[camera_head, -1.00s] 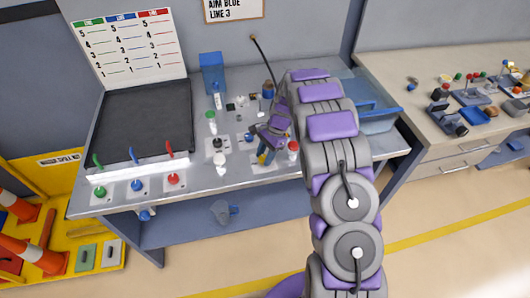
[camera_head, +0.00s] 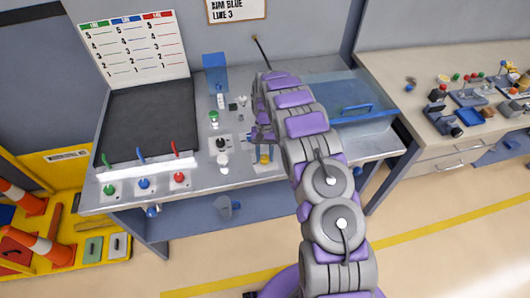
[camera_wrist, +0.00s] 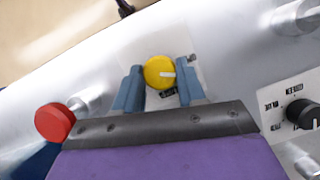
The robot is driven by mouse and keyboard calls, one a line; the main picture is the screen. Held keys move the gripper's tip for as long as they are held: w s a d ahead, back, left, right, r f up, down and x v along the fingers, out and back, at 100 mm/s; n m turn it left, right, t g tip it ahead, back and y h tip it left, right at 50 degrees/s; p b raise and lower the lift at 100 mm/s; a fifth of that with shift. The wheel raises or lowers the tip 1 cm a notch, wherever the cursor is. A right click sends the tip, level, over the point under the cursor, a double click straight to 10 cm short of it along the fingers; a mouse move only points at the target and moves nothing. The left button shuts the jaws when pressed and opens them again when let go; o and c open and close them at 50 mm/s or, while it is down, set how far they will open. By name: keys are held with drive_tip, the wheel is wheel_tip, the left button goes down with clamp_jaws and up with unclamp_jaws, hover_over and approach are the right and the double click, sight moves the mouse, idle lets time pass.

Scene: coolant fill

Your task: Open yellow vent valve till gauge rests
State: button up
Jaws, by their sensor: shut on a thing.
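The yellow vent valve knob (camera_wrist: 158,72) has a white pointer mark, which points right in the wrist view. It sits on a white plate with a dark label. My gripper (camera_wrist: 158,88) has its two blue fingers on either side of the knob and is shut on it. In the head view, the yellow knob (camera_head: 264,159) shows at the bench's front middle, with my gripper (camera_head: 264,150) at it and my arm coming from the right. I cannot make out a gauge needle.
A red knob (camera_wrist: 54,122) and a black knob (camera_wrist: 302,113) flank the valve in the wrist view. Green (camera_head: 109,190), blue (camera_head: 143,184) and red (camera_head: 179,178) knobs line the bench's front left. A clear blue tray (camera_head: 352,107) lies right of my arm.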

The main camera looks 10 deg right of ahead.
drive_tip(key=shift+w+a+r+n+h+p, duration=0.1)
drive_tip(key=shift+n+h+p, duration=0.4)
drive_tip(key=shift+n, duration=1)
drive_tip(key=o, duration=1.1)
drive_tip(key=shift+c, duration=0.2)
drive_tip(key=p+v, duration=1.1)
drive_tip(key=v, duration=0.6)
drive_tip(key=shift+a+p, duration=0.3)
drive_tip(key=shift+w, duration=0.15)
